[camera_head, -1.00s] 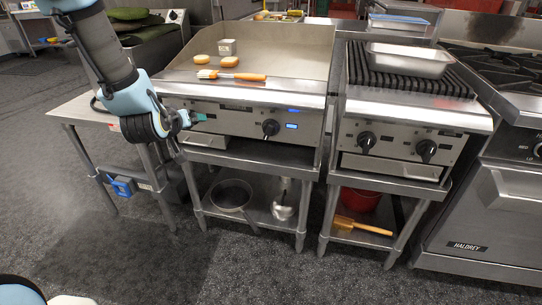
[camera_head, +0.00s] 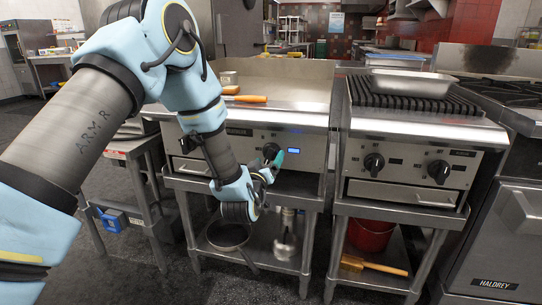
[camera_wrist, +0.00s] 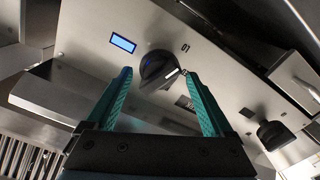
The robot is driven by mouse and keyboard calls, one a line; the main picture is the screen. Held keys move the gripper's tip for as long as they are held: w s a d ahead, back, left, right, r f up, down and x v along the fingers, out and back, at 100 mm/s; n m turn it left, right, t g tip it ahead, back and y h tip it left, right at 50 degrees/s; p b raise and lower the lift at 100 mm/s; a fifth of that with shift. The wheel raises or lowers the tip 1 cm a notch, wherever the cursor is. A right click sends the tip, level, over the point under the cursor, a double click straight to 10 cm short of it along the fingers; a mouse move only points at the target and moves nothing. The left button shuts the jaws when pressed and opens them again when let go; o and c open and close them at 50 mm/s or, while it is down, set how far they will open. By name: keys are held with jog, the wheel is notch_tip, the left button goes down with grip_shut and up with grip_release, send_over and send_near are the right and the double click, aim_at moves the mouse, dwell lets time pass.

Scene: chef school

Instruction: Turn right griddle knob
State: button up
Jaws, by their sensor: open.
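The right griddle knob (camera_head: 271,150) is a round black dial on the griddle's (camera_head: 290,116) steel front panel, beside a small blue-lit display (camera_head: 293,151). My gripper (camera_head: 273,163) is right at this knob, with its teal fingers partly hiding it. In the wrist view, the knob (camera_wrist: 158,68) lies between the tips of my open gripper (camera_wrist: 158,75). A white mark shows on the knob's edge. The right finger tip is very close to the knob; I cannot tell whether it touches. A gap shows on the left side.
A second black knob (camera_wrist: 275,135) is on the panel in the wrist view. The charbroiler (camera_head: 410,122) with two knobs stands to the right. A pan (camera_head: 230,235) sits on the shelf below the griddle.

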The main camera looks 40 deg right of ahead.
aim_at(269, 158)
jog(key=shift+x, duration=1.9)
jog(key=shift+c, duration=0.4)
jog(key=c, duration=1)
